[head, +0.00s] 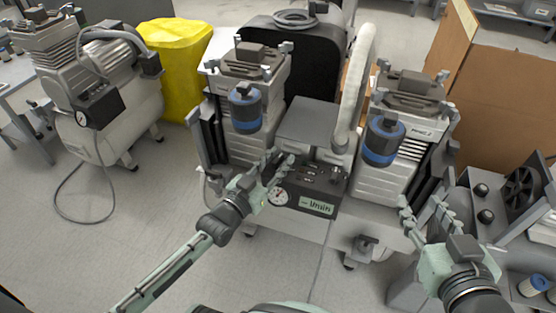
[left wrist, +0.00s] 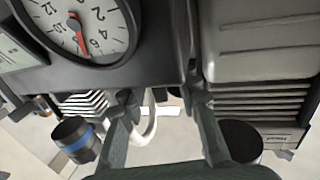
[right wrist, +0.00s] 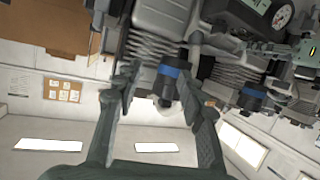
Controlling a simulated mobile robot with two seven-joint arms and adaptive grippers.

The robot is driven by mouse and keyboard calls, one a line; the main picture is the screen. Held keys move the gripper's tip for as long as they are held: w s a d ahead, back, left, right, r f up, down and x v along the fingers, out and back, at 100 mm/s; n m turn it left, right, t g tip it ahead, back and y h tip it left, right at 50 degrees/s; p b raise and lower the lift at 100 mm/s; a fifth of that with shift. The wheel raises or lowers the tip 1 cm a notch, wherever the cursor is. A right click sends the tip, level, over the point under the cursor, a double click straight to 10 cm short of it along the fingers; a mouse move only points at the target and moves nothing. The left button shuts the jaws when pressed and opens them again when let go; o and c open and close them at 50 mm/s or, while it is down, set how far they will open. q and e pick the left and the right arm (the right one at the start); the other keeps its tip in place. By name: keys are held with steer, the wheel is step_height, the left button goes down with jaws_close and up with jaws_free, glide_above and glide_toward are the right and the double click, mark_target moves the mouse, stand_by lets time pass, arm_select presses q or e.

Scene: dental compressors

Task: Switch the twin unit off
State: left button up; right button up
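The twin unit stands in the middle of the head view, with two ribbed compressor heads (head: 248,68) (head: 410,92) and blue-banded filters (head: 245,108) (head: 384,139). Its dark control panel (head: 318,184) sits low between them, with a round gauge (head: 278,196) and a green-white label. My left gripper (head: 279,160) is at the panel's left upper part, fingers apart and empty. The gauge also shows large in the left wrist view (left wrist: 82,28). The switch and its position cannot be made out. My right gripper (head: 428,208) is open and empty, before the unit's right side.
A single compressor (head: 105,95) with a cable on the floor stands at left, beside a yellow bin (head: 176,60). A pale hose (head: 355,88) rises behind the panel. A grey rack with a fan (head: 520,190) and a brown board (head: 495,90) are at right. Floor in front is clear.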

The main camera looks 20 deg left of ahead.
arm_select(q)
jaws_close()
steer(key=shift+r+n+y+p, duration=0.25)
steer(key=shift+n+y+p, duration=0.45)
steer(key=shift+y+p, duration=0.45)
steer(key=shift+f+n+t+y+p, duration=0.1)
steer(key=shift+n+t+y+p, duration=0.2)
steer(key=shift+n+y+p, duration=0.65)
steer(key=shift+b, duration=0.3)
arm_select(e)
steer(key=s+d+f+m+g+h, duration=0.1)
steer(key=s+d+f+g+h, duration=0.3)
steer(key=s+d+f+g, duration=0.4)
steer(key=s+d+f, duration=0.2)
steer(key=s+d, duration=0.1)
steer(key=d, duration=0.1)
steer(key=shift+s+d+f+m+g+h, duration=0.2)
steer(key=shift+s+f+m+g+h, duration=0.1)
steer(key=shift+g+h, duration=0.1)
